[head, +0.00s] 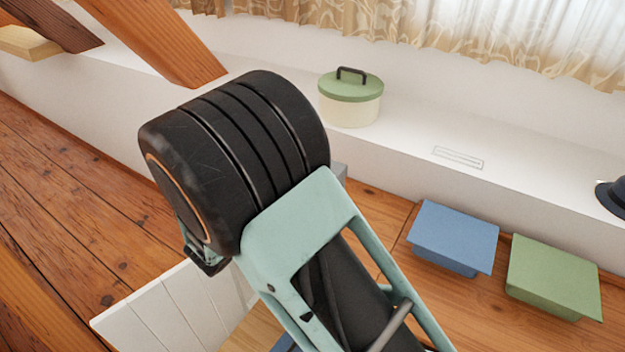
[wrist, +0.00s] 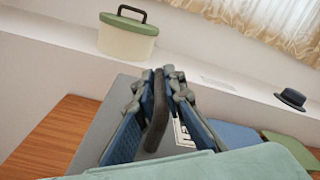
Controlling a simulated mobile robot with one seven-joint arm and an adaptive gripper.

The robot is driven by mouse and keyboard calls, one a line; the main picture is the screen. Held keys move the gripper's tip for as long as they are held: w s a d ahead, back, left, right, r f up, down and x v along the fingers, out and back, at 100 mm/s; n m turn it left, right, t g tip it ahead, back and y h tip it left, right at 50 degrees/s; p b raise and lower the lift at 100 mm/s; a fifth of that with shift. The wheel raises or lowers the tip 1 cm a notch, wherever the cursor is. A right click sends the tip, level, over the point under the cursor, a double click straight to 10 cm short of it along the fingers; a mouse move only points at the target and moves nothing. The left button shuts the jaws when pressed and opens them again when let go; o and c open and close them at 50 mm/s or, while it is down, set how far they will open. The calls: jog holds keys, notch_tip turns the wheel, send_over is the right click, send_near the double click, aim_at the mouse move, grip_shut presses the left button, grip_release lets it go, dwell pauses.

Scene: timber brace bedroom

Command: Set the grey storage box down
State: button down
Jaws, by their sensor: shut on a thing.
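The grey storage box (wrist: 112,103) is below my gripper in the wrist view, with a dark upright handle and a pale label with black marks. My gripper (wrist: 158,100) is shut on the dark handle, with a blue finger pad on each side of it. Fingers and arm cover much of the box. In the head view only a small grey corner of the box (head: 341,172) shows past my arm, and the gripper itself is hidden there. I cannot tell whether the box's underside touches anything.
A cream round box with a green lid (head: 351,97) stands on the white ledge (head: 520,160). A dark hat (head: 612,196) is at the ledge's right. A blue box (head: 453,236) and a green box (head: 553,275) stand below it. Timber braces (head: 160,42) rise at left.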

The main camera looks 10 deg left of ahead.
jog(key=w+f, duration=0.5)
jog(key=shift+w+d+f, duration=0.1)
jog(key=shift+d+f, duration=0.05)
jog(key=shift+f, duration=0.05)
jog(key=f, duration=0.3)
jog(key=shift+w+f+b, duration=0.25)
jog(key=shift+f+b, duration=0.1)
jog(key=c, duration=2.3)
grip_release()
jog(key=shift+f, duration=0.1)
jog(key=shift+c, duration=0.2)
jog(key=o, duration=0.3)
jog(key=shift+s, duration=0.1)
jog(key=v, duration=1.2)
